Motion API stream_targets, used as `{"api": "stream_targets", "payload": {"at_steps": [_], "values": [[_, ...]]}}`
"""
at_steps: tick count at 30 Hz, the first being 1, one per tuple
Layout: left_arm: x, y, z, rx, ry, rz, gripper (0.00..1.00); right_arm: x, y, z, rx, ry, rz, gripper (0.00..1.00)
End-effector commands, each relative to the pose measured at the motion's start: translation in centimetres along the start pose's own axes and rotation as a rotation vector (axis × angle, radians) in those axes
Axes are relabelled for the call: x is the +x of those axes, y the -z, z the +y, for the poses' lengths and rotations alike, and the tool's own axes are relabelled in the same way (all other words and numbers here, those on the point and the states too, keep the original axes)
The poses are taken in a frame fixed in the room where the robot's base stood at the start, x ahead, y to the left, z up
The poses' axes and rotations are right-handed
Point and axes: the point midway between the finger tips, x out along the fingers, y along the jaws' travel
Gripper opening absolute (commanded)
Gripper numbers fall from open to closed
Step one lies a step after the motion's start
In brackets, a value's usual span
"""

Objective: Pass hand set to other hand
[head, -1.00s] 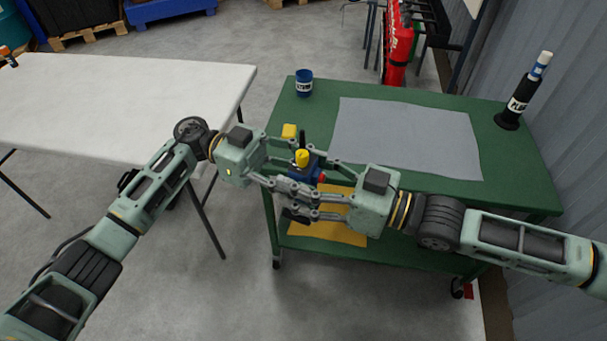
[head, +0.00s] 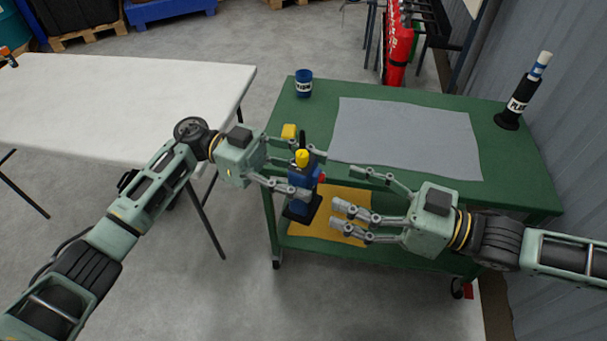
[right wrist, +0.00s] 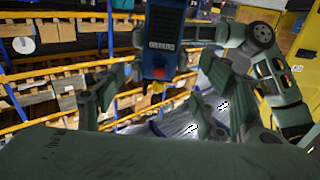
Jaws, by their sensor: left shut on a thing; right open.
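The hand set (head: 304,181) is a blue and black radio with a yellow knob on top and a red part on its side. My left gripper (head: 296,172) is shut on it and holds it upright in the air in front of the green cart. My right gripper (head: 350,193) is open and empty, just to the right of the hand set and apart from it. In the right wrist view, the blue hand set (right wrist: 164,40) shows ahead of the open fingers, with part of the left arm at right. The left fingers partly cover the hand set.
The green cart (head: 520,180) carries a grey mat (head: 405,135), a blue cup (head: 304,84) and a black holder (head: 517,103). A yellow sheet (head: 345,225) lies on its lower shelf. A white table (head: 110,105) stands at left.

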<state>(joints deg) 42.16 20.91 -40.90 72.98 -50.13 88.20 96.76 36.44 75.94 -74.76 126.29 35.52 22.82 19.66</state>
Motion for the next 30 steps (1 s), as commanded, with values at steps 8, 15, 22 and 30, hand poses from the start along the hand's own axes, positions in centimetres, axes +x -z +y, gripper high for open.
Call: {"api": "stream_targets", "payload": {"at_steps": [8,15,22,30], "values": [[0.0,0.1,0.0,0.002,0.000,0.002,0.01,-2.4,-0.2,0.2,-0.002,-0.003,-0.002,0.65],[0.0,0.1,0.0,0.002,0.000,0.002,0.01,-0.9,-4.9,4.2,-0.082,-0.067,-0.053,0.65],[0.0,0.1,0.0,0.002,0.000,0.002,0.01,0.6,-14.3,11.6,-0.180,-0.242,-0.177,0.65],[0.0,0.2,0.0,0.002,0.000,0.002,0.01,-1.9,-27.6,16.5,-0.171,-0.466,-0.394,0.65]]}}
